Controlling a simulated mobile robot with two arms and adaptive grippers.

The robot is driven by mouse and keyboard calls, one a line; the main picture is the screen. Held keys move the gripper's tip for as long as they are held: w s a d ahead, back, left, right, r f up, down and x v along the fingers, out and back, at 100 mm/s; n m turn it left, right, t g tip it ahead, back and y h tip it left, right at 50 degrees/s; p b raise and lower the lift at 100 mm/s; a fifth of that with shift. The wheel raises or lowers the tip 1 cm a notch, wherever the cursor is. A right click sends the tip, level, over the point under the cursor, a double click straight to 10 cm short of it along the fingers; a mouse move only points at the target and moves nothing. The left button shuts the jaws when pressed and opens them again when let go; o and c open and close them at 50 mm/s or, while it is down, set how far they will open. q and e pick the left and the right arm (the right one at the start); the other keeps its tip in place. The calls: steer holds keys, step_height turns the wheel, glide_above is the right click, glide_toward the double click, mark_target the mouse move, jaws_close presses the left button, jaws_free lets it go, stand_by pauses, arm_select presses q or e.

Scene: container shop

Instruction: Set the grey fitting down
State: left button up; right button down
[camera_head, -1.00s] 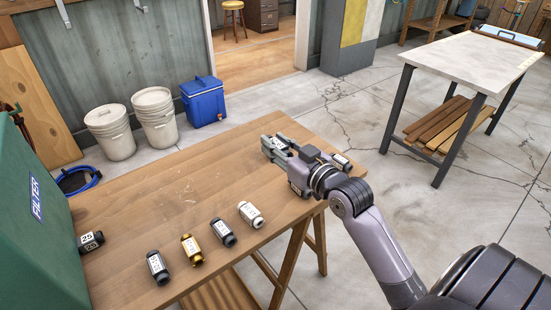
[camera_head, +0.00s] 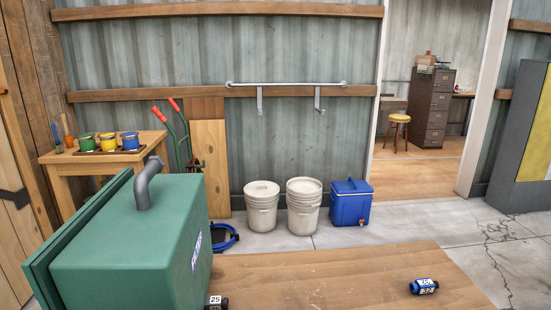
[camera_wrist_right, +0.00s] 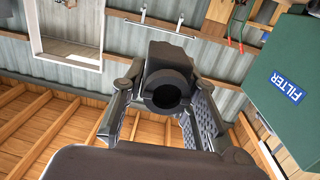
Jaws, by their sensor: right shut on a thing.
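My right gripper (camera_wrist_right: 160,108) shows in the right wrist view, with a finger on each side of the grey fitting (camera_wrist_right: 168,58). The gripper is shut on it. The fitting looks dark grey, and its round open end faces the camera. The green filter housing is to its right in that view, apart from it. What lies under the fitting cannot be seen. My right gripper and the held fitting are outside the head view. My left gripper is in neither view.
The wooden table (camera_head: 330,275) holds the green filter housing (camera_head: 135,250), a black fitting labelled 25 (camera_head: 216,303) and a blue fitting (camera_head: 424,286). The tabletop between these two fittings is clear in view. Buckets (camera_head: 262,208) and a blue cooler (camera_head: 351,203) stand behind on the floor.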

steer(key=s+f, duration=0.2)
steer(key=s, duration=0.5)
steer(key=shift+s+f, duration=0.2)
steer(key=shift+f, duration=0.1)
